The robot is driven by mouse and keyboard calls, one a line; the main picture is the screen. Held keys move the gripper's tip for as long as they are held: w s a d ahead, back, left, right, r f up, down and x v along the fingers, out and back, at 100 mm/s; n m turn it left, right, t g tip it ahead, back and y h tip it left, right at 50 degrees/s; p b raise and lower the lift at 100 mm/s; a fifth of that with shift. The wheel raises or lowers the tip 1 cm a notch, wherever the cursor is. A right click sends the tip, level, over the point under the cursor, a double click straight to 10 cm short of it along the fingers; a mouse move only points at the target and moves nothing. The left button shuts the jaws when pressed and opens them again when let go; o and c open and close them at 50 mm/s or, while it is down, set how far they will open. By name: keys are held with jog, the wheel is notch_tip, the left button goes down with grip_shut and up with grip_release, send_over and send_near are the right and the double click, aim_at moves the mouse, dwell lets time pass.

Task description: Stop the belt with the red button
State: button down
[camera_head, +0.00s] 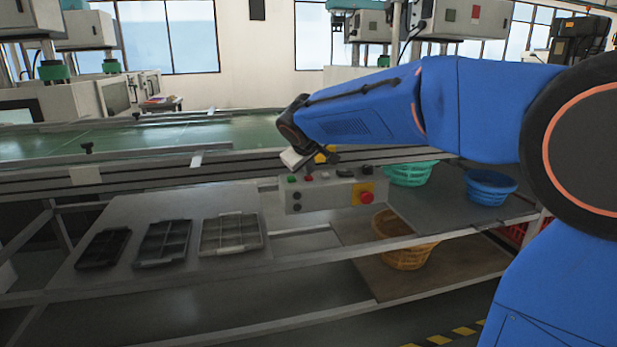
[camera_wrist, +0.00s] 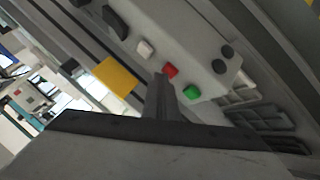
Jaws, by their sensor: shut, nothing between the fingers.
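The grey control box (camera_head: 328,194) hangs at the front of the conveyor belt (camera_head: 60,143). A small red button (camera_head: 308,178) sits on its top beside a green button (camera_head: 292,179). A larger red mushroom button (camera_head: 366,197) is on a yellow plate on the box's front. In the wrist view the small red button (camera_wrist: 170,70) and the green button (camera_wrist: 191,92) lie close to the fingertips. My gripper (camera_wrist: 160,80) is shut and empty, its tips beside the small red button. I cannot tell whether they touch it.
A white button (camera_wrist: 145,48) and black controls are also on the box. Grey trays (camera_head: 231,234) lie on the shelf to the left. Green (camera_head: 408,173), blue (camera_head: 488,188) and orange (camera_head: 403,252) baskets stand to the right. The belt's rail runs just behind the box.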

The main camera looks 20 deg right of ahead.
aim_at(308, 181)
jog(key=shift+r, duration=0.8)
jog(key=shift+r, duration=0.1)
notch_tip(308, 181, up, 5)
jog(key=shift+f, duration=0.1)
dwell(0.3)
dwell(0.4)
jog(key=s+d+f+m+g+y, duration=0.1)
jog(key=s+f, duration=0.6)
jog(key=s, duration=0.7)
jog(key=s+d+f+m+g+y, duration=0.1)
jog(key=s+d+f, duration=0.3)
jog(key=s+f, duration=0.4)
jog(key=s+d+f+m+g, duration=0.2)
jog(key=s+f, duration=0.5)
jog(key=s, duration=1.3)
jog(key=shift+d+f+m+y, duration=0.2)
jog(key=shift+m+y, duration=0.2)
jog(key=shift+m, duration=0.3)
